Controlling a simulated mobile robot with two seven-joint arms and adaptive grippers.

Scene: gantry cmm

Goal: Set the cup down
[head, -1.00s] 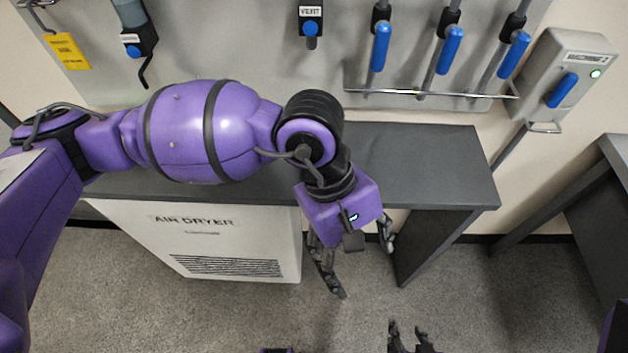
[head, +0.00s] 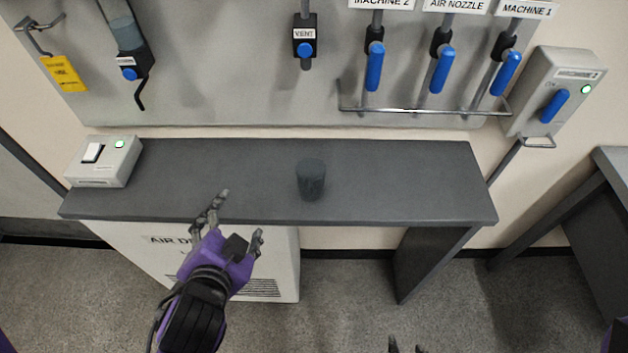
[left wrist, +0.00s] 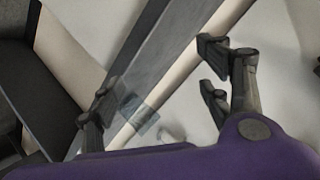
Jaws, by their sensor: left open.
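The cup (head: 311,180), dark grey and slightly see-through, stands upright on the dark grey bench top (head: 410,180), near its front edge. Nothing touches it. My left gripper (head: 241,214) is open and empty, in front of the bench edge, to the left of the cup and clear of it. In the left wrist view the gripper's fingers (left wrist: 158,80) are spread wide. A faint see-through bluish shape (left wrist: 142,114) shows between them; I cannot tell if it is the cup. Only the fingertips of my right gripper (head: 405,348) show at the bottom edge.
A switch box (head: 104,161) with a green light sits at the bench's left end. Blue-handled valves (head: 375,68) hang behind a rail (head: 425,112) on the back panel. The air dryer (head: 270,262) stands under the bench. The bench top right of the cup is clear.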

